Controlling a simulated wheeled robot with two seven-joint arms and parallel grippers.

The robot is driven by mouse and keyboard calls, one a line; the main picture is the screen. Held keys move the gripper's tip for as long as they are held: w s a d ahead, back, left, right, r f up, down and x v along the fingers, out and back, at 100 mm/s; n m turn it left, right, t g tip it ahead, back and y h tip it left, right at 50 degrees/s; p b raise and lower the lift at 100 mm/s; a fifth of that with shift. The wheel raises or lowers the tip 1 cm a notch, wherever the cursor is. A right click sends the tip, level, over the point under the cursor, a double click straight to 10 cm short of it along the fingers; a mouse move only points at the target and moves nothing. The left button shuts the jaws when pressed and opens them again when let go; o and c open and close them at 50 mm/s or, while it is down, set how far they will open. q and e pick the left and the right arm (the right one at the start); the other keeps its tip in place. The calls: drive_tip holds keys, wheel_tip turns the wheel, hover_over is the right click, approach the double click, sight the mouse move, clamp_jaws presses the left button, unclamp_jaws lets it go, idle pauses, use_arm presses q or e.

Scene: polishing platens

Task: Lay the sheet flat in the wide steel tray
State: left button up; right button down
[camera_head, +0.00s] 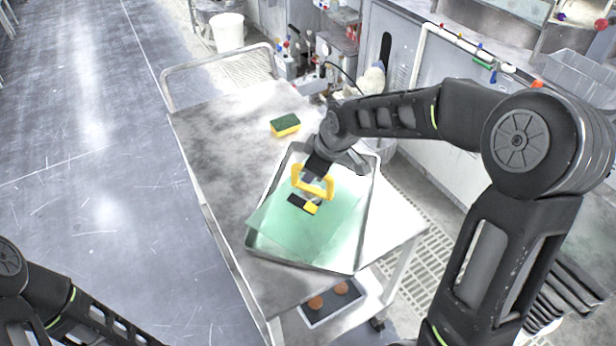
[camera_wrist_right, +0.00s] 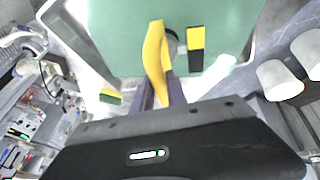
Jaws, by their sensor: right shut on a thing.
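The sheet (camera_head: 285,225) is flat, pale green and see-through. A yellow handle (camera_head: 313,188) stands on its top, with a black and yellow piece beside it. My right gripper (camera_head: 316,173) is shut on this handle. The wide steel tray (camera_head: 359,235) lies on the cart under the sheet. The sheet is turned against the tray, and its left corner overlaps the tray's left rim. I cannot tell whether it touches the tray. In the right wrist view the sheet (camera_wrist_right: 115,35) and the handle (camera_wrist_right: 154,60) show close up. My left gripper is out of view.
The steel cart (camera_head: 215,140) has clear top left of the tray. A green and yellow sponge (camera_head: 285,124) lies on it behind the tray. A lower shelf holds orange-brown round things (camera_head: 316,302). A white bucket (camera_head: 228,32) stands on the floor behind; a cluttered bench runs along the right.

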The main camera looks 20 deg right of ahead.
sight(312, 186)
drive_tip(key=shift+w+d+r+n+g+y+b, duration=0.15)
drive_tip(key=shift+w+d+r+n+y, duration=0.1)
drive_tip(key=shift+w+d+n, duration=0.35)
drive_tip(key=shift+w+d+r+n+g+y+b, duration=0.1)
drive_tip(key=shift+w+d+r+n+y+b, duration=0.2)
drive_tip(key=shift+n, duration=0.5)
drive_tip(key=shift+w+d+r+n+g+y, duration=0.15)
drive_tip(key=shift+w+d+n+y, duration=0.1)
drive_tip(key=shift+w+d+n, duration=0.4)
drive_tip(key=shift+s, duration=0.1)
drive_tip(key=shift+a+f+b, duration=0.1)
drive_tip(key=shift+f+b, duration=3.3)
drive_tip(key=shift+f, duration=0.1)
drive_tip(key=shift+f, duration=0.2)
